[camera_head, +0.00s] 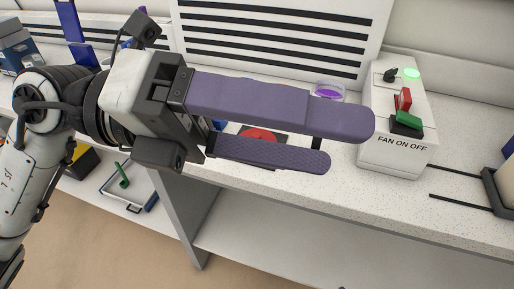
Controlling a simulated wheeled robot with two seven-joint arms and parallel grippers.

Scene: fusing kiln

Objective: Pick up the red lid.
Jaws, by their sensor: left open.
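My left gripper (348,143) reaches in from the left over the white speckled counter, its two long purple fingers apart and pointing right. The red lid (262,134) shows as a round red patch in the gap between the fingers. The upper and lower parts of the lid are partly covered by the fingers, and something dark lies beside or under it. I cannot tell whether the fingers touch it. I see nothing held at the fingertips. My right gripper is out of view.
A white box (396,150) marked FAN ON OFF, with red and green switches, stands right of the fingertips. A clear dish with purple contents (329,91) sits behind the upper finger. A slatted white panel (275,30) stands at the back. Counter front right is mostly clear.

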